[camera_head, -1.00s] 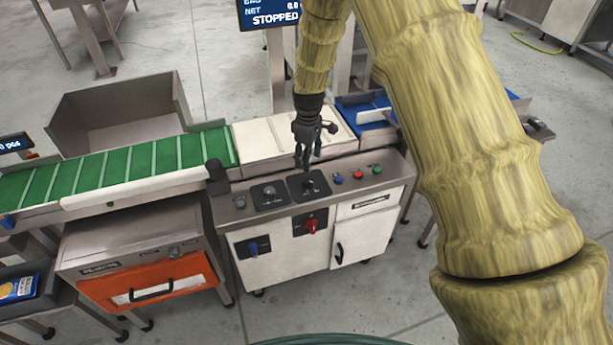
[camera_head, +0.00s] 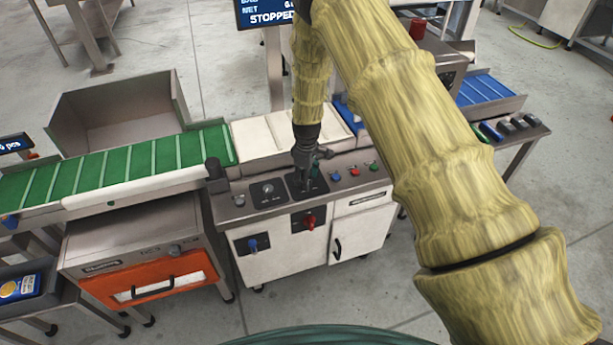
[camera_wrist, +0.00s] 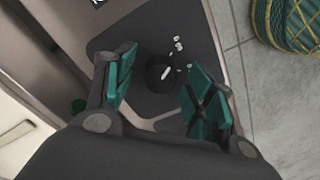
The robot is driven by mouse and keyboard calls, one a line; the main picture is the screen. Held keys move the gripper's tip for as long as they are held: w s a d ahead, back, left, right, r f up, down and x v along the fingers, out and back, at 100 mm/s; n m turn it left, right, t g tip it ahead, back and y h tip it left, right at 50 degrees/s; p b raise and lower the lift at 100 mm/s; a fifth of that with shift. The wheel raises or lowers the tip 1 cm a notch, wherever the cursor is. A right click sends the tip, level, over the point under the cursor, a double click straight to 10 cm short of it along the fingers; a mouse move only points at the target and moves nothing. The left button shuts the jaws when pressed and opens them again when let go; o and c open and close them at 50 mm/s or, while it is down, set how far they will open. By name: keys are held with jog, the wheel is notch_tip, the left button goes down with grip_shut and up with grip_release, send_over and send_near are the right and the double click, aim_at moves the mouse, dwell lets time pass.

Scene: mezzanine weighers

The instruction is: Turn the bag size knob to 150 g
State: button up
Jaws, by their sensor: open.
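A round black knob (camera_wrist: 160,74) with a white pointer line sits on a dark plate (camera_wrist: 198,48) with small white markings; the markings are too small to read. In the wrist view my gripper (camera_wrist: 158,88) is open, its green-padded fingers on either side of the knob, which shows between and beyond them. I cannot tell whether either finger touches it. In the head view my gripper (camera_head: 305,182) points down at the right-hand dial plate on the cabinet top and hides the knob there. A second knob (camera_head: 268,188) on a black plate stands just left of it.
Blue, red and green buttons (camera_head: 354,171) lie to the right on the panel. A red switch (camera_head: 309,222) and a blue switch (camera_head: 252,245) are on the cabinet front. A green conveyor (camera_head: 120,170) runs left. The display (camera_head: 266,14) reads STOPPED.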

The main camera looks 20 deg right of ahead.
jog(key=c, duration=1)
jog(key=shift+m, duration=0.4)
jog(key=m+b, duration=0.1)
jog(key=m, duration=0.4)
jog(key=shift+m, duration=0.3)
jog(key=m, duration=0.5)
jog(key=shift+b, duration=0.3)
jog(key=shift+m, duration=0.4)
jog(key=o, duration=1)
